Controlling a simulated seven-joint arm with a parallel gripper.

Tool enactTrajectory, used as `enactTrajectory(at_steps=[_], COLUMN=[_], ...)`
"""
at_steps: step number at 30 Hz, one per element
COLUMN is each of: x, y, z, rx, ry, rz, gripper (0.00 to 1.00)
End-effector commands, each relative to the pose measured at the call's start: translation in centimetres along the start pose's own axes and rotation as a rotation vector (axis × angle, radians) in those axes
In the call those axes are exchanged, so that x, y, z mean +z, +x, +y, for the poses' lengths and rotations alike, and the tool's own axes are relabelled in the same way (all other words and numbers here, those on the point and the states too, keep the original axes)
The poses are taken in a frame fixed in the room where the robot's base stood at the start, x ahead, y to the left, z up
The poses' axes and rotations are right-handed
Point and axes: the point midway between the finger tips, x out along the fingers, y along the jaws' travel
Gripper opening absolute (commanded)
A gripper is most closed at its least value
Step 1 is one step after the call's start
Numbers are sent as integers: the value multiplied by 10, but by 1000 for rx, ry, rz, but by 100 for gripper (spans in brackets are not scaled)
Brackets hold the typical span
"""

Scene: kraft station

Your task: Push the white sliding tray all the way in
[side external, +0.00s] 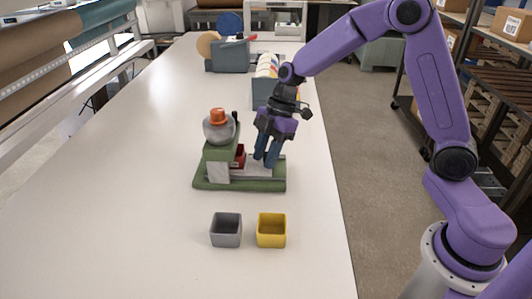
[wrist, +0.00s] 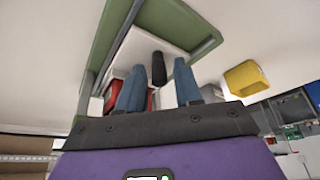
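The white sliding tray (side external: 251,172) lies on the green base (side external: 238,185) of a small dispenser, sticking out to the right of its column. It also shows in the wrist view (wrist: 138,48), between grey side rails. A black knob (wrist: 158,69) stands up in the wrist view, between the two blue fingertips. My gripper (side external: 266,160) points down over the tray's right part. In the wrist view my gripper (wrist: 158,90) has its fingers apart, with a visible gap on each side of the knob. I cannot tell whether a finger touches the tray.
The dispenser carries a clear globe (side external: 219,129) with an orange cap; a red part (side external: 239,157) sits under its top. A grey bin (side external: 226,230) and a yellow bin (side external: 271,230) stand in front. Holders with round items stand farther back. The table's left is clear.

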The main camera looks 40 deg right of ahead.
Motion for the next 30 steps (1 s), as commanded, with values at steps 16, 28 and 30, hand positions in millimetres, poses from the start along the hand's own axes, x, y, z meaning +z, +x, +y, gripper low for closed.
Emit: enactTrajectory(at_steps=[16, 28, 30], x=[-12, -14, -13], y=[4, 4, 4], z=[13, 15, 14], rx=[0, 6, 4], ry=[-2, -1, -1], rz=[0, 2, 2], gripper=[0, 42, 42])
